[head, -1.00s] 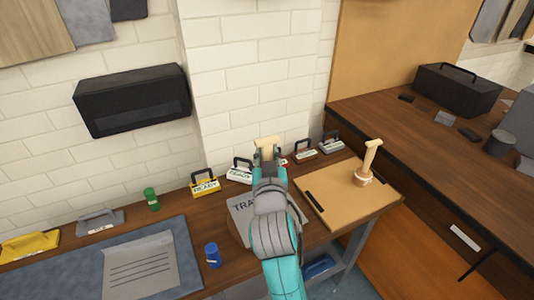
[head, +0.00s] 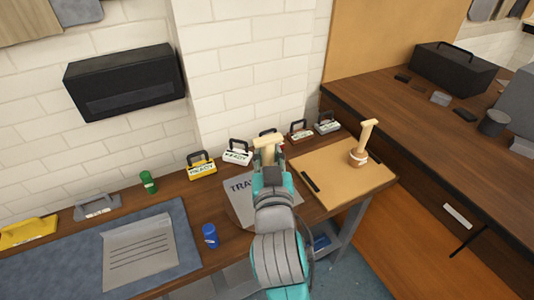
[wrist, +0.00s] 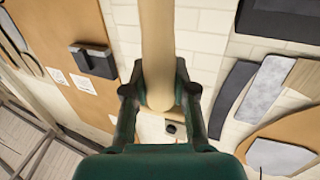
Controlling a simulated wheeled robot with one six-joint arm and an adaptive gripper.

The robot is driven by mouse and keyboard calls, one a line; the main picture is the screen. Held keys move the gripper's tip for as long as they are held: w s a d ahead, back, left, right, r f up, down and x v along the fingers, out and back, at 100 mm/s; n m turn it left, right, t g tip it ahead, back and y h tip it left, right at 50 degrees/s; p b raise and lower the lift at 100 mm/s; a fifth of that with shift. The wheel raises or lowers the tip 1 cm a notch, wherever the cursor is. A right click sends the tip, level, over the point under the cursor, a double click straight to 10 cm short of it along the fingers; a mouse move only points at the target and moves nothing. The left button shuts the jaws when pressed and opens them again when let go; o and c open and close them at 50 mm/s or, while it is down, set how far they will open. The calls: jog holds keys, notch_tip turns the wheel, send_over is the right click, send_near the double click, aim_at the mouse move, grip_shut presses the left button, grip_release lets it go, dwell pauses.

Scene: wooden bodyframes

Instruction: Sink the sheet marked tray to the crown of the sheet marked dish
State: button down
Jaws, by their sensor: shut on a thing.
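A grey sheet marked "TRA..." (head: 238,205) lies on the workbench, partly hidden behind my arm. My gripper (head: 268,168) is over its far side and shut on a pale wooden tool (head: 268,143). In the wrist view the tool's round wooden shaft (wrist: 158,45) stands between the two fingers (wrist: 160,100). I cannot tell whether the tool touches anything below. Another grey sheet (head: 150,252), with dark lines across it, lies on the blue mat at the left. I cannot read the word "dish" on anything.
A tan board (head: 335,185) at right bears a dark bar (head: 310,182) and an upright wooden tool (head: 362,145). Handled blocks, including a yellow one (head: 202,168), line the wall. A blue can (head: 210,236) and green can (head: 148,182) stand left. A dark bench (head: 420,120) is farther right.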

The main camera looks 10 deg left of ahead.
jog(key=w+a+f, duration=0.2)
jog(key=w, duration=0.6)
jog(key=shift+w+a+f, duration=0.15)
jog(key=shift+w+a, duration=0.1)
jog(key=shift+w, duration=0.1)
dwell(0.6)
notch_tip(320, 180, down, 9)
notch_tip(320, 180, up, 9)
jog(key=shift+f, duration=0.15)
dwell(0.4)
